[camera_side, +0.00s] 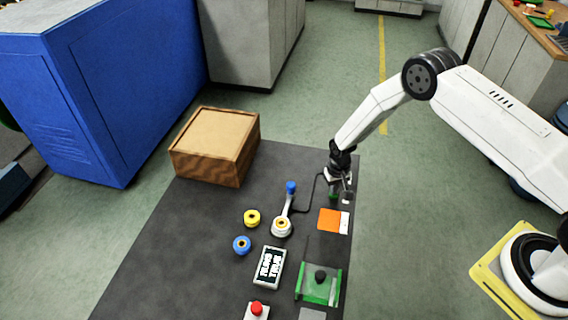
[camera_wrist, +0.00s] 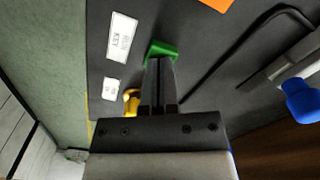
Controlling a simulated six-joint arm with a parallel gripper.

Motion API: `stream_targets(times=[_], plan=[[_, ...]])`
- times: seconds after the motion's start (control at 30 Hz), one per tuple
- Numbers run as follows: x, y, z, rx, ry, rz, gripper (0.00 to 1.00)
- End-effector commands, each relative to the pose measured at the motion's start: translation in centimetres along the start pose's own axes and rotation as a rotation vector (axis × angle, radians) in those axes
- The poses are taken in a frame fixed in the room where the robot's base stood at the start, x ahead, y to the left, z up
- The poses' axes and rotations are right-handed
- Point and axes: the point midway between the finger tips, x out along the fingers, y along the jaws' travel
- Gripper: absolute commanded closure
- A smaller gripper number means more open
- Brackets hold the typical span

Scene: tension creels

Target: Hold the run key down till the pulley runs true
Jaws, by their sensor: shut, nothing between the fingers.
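My gripper (camera_side: 340,184) is shut and empty, pointing down at the far right part of the dark bench. In the wrist view its fingertips (camera_wrist: 160,62) are at a green key (camera_wrist: 163,47), overlapping its near edge. The green key (camera_side: 333,196) shows only partly below my gripper in the side view. I cannot tell whether the key is touched or pressed down. A white label reading KEY (camera_wrist: 122,36) lies beside it. The likely pulley, a yellow and white wheel (camera_side: 282,229), sits at the foot of a pale lever with a blue knob (camera_side: 291,187).
A yellow roller (camera_side: 252,217) and a blue roller (camera_side: 242,245) stand left of the wheel. A display box (camera_side: 269,266), a red button (camera_side: 257,308) and a green frame with a black knob (camera_side: 320,278) are nearer. An orange patch (camera_side: 329,219) and a wooden box (camera_side: 214,146) are also there.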

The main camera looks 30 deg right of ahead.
Motion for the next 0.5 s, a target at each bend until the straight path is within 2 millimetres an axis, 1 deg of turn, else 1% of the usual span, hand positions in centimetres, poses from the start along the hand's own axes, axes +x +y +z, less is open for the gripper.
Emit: stream_targets(times=[0.3, 0.5], plan=[[0.01, 0.01, 0.03, 0.000, -0.001, 0.000, 1.00], [-0.49, 0.00, 0.01, 0.000, 0.000, 0.000, 1.00]])
